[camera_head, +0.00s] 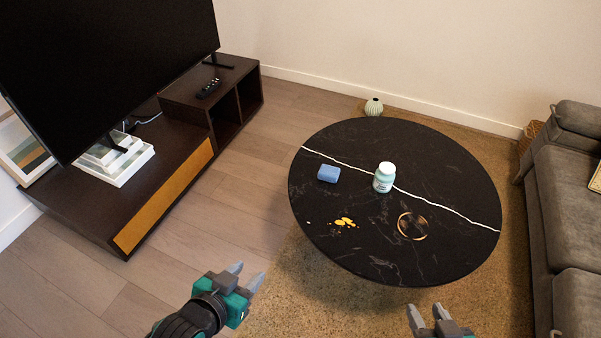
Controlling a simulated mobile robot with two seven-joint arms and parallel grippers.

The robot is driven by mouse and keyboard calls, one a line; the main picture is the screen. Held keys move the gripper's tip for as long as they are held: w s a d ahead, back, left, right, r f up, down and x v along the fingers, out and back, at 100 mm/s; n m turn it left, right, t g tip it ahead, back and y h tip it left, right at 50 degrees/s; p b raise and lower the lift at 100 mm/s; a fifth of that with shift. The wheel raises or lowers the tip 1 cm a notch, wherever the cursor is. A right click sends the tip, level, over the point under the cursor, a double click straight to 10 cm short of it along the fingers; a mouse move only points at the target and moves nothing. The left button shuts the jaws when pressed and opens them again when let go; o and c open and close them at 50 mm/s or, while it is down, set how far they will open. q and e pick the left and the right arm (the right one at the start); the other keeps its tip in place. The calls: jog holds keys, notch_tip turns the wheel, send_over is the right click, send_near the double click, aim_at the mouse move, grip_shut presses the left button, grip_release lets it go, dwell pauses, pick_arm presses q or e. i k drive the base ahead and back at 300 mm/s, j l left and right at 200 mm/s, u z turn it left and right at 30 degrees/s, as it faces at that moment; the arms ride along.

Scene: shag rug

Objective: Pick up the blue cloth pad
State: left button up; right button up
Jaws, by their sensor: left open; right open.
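The blue cloth pad (328,174) lies on the left part of a round black table (440,258) with a white vein. My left gripper (248,276) is open and empty at the bottom of the head view, over the floor, below and left of the pad and well apart from it. My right gripper (427,312) is open and empty at the bottom edge, just in front of the table's near rim. Neither gripper touches anything.
A pale bottle (384,177) with a white lid stands right of the pad. A grey sofa (570,210) is at right, a TV cabinet (160,190) at left. Wood floor (190,240) between is clear.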

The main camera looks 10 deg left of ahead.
aim_at(327, 173)
jog(key=j+u, duration=0.2)
jog(key=u, duration=0.25)
jog(key=j+u, duration=0.2)
jog(key=u, duration=0.2)
jog(key=i+j+u, duration=0.35)
jog(key=i+j, duration=0.35)
jog(key=i+j+z, duration=0.1)
jog(key=i+z, duration=0.25)
jog(key=i+j+z, duration=0.15)
jog(key=z, duration=0.15)
jog(key=i+j+z, duration=0.35)
jog(key=i+z, duration=0.15)
jog(key=z, duration=0.3)
jog(key=i+j+z, duration=0.1)
jog(key=z, duration=0.35)
jog(key=i+j+z, duration=0.1)
jog(key=z, duration=0.3)
jog(key=i+j+z, duration=0.15)
jog(key=z, duration=0.3)
jog(key=i+j+z, duration=0.1)
jog(key=j+z, duration=0.15)
jog(key=z, duration=0.2)
jog(key=j+z, duration=0.2)
jog(key=z, duration=0.25)
jog(key=i+j+z, duration=0.1)
jog(key=j+z, duration=0.55)
jog(key=i+l, duration=0.05)
